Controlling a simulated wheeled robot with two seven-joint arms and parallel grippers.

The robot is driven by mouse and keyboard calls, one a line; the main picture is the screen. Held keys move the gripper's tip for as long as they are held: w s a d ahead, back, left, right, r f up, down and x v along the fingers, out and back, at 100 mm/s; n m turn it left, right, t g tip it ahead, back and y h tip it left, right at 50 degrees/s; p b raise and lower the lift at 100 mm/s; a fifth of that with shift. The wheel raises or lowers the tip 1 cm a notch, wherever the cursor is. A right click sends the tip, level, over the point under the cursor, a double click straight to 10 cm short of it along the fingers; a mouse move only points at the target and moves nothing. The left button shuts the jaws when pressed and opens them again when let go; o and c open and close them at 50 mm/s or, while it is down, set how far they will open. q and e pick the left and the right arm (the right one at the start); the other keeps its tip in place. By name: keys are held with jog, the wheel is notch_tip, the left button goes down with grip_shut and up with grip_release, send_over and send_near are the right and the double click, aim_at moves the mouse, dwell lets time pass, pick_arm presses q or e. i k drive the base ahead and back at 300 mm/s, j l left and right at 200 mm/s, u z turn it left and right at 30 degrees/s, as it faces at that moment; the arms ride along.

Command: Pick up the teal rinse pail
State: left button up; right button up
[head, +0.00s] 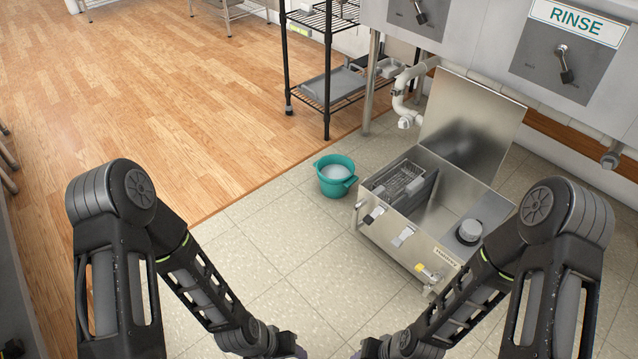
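The teal rinse pail (333,188) stands upright on the tiled floor in the middle of the head view. Its inside looks pale, and I cannot tell what is in it. A lug or handle part shows at its right side. Both my arms reach down toward the bottom middle of the view, well short of the pail in the picture. Nothing of mine touches the pail.
An open steel box (400,243) with a raised lid (474,120) stands close right of the pail. A wire shelf rack (332,95) stands behind it. The sink unit with a RINSE sign (577,20) is above right. Tiles in front and left are clear.

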aim_at(335, 173)
jog(key=i+j+z, duration=0.15)
jog(key=z, duration=1.85)
jog(key=j, duration=0.65)
jog(key=k+j, duration=0.1)
jog(key=j, duration=1.25)
jog(key=k+j+z, duration=0.1)
jog(key=j, duration=0.6)
jog(key=k+j, duration=0.1)
jog(key=j, duration=0.55)
jog(key=i, duration=0.5)
